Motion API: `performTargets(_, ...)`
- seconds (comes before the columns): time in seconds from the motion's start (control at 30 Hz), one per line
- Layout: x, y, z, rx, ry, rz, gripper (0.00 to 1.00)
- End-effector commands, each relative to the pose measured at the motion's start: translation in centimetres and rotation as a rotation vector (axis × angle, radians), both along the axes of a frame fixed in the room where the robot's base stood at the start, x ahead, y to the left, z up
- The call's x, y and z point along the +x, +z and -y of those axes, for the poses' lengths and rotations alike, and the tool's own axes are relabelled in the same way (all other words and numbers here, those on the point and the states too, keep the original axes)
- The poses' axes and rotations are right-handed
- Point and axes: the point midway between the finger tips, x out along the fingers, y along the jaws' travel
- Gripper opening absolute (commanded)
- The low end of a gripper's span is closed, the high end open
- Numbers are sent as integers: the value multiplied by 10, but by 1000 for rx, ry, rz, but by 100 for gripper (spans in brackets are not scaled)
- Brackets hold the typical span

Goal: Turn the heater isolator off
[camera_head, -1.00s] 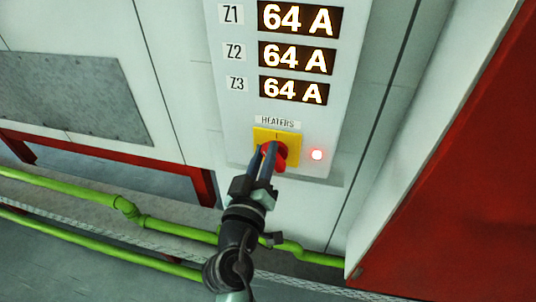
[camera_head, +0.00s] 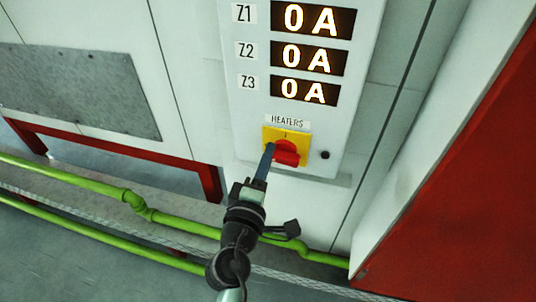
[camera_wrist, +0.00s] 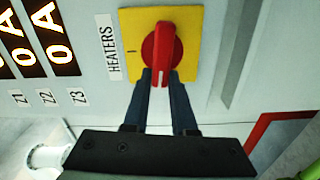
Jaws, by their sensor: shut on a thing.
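The heater isolator is a red rotary handle (camera_head: 287,154) on a yellow plate (camera_head: 301,136), under the HEATERS label. In the wrist view the red handle (camera_wrist: 160,45) lies across the panel, at a right angle to the I mark on the yellow plate (camera_wrist: 188,42). My gripper (camera_head: 268,150) is at the left end of the handle in the head view. In the wrist view my gripper's (camera_wrist: 161,78) two dark fingers sit either side of the handle's near end, shut on it. The Z1, Z2 and Z3 displays (camera_head: 308,57) each read 0 A. The indicator lamp (camera_head: 325,155) is dark.
A red panel (camera_head: 455,170) stands close on the right. Green pipes (camera_head: 175,226) run low beneath the control box, with a red frame (camera_head: 211,183) on the left. Open space lies before the box.

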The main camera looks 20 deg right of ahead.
Motion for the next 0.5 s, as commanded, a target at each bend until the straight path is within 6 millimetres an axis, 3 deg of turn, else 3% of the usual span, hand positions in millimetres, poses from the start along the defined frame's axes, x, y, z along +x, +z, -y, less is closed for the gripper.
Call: performTargets(0.5,0,-5,-1,-116,1,-80,0)
